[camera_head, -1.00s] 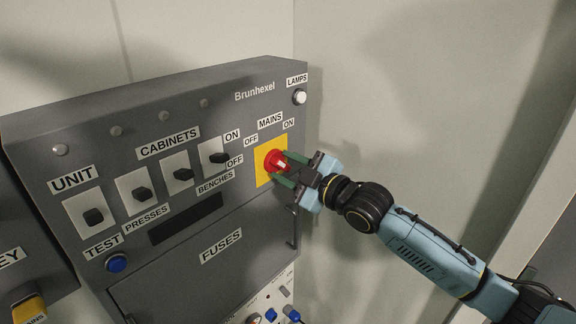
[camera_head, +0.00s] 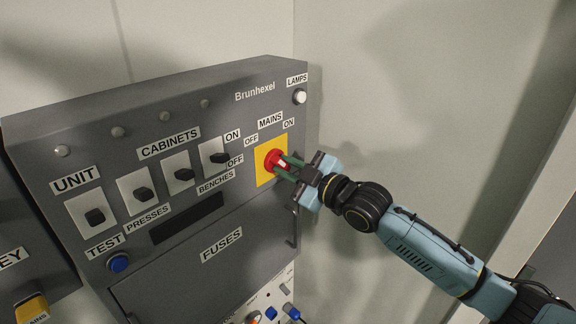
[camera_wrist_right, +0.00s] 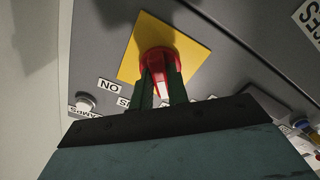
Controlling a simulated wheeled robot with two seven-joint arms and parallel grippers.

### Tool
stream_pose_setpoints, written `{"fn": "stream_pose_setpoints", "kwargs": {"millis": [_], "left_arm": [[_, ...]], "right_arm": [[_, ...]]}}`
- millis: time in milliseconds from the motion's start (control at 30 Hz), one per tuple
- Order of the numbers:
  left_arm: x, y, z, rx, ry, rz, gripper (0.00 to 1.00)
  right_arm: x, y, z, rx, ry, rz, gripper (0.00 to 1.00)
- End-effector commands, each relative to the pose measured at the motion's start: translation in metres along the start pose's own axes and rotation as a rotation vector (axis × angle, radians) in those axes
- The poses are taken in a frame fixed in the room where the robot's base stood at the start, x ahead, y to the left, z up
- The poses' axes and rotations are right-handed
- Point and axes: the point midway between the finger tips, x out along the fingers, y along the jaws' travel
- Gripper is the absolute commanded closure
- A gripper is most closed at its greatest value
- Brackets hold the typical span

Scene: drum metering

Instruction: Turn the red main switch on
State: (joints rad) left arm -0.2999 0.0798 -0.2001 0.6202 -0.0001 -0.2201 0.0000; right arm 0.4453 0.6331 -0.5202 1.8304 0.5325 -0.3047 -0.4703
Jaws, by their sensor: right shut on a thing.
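The red main switch (camera_head: 272,157) is a round knob with a raised handle on a yellow plate (camera_head: 262,172), under the label MAINS, at the right end of the grey panel. OFF is printed at its upper left and ON at its upper right. My right gripper (camera_head: 284,166) reaches in from the right and is shut on the switch handle. In the right wrist view, the two green fingers (camera_wrist_right: 162,88) flank the red handle of the switch (camera_wrist_right: 160,57), which has a white mark. Which label the mark points to is not clear. My left gripper is out of view.
A white LAMPS button (camera_head: 299,96) is above right. The FUSES cover (camera_head: 205,262) has a handle just below my gripper. Free space lies right of the panel.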

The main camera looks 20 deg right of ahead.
Motion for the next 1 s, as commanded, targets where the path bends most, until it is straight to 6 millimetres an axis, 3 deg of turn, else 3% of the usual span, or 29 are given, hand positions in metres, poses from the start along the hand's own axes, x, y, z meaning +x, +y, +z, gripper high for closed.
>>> {"fn": "stream_pose_setpoints", "kwargs": {"millis": [600,1000], "left_arm": [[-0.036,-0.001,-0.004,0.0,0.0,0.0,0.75],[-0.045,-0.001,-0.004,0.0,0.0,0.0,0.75]], "right_arm": [[0.0,0.0,-0.002,0.534,-0.001,0.0,1.0],[0.0,-0.001,-0.001,0.914,-0.001,0.0,1.0]]}}
